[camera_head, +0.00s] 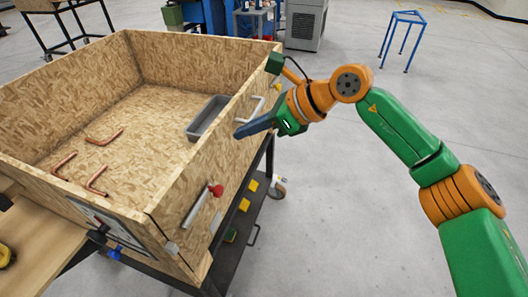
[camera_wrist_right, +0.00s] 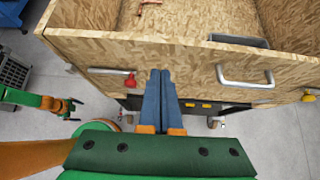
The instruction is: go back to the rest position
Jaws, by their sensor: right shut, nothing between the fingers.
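My right gripper (camera_head: 240,133) is shut and empty. It hangs just outside the right wall of the wooden box (camera_head: 180,190), near a pale handle. In the right wrist view its blue fingers (camera_wrist_right: 160,75) lie together in front of the box wall. Several bent copper tubes lie on the box floor, among them one at the back (camera_head: 104,138) and one at the front (camera_head: 97,180). A green arm with a small dark-tipped gripper (camera_wrist_right: 73,107), seemingly my left, shows at the left of the right wrist view. Its finger state is unclear.
A grey tray (camera_head: 208,117) lies inside the box by its right wall. A red-knobbed handle (camera_head: 215,190) and a pale handle (camera_head: 256,108) stick out from that wall. The box stands on a dark wheeled cart (camera_head: 240,235).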

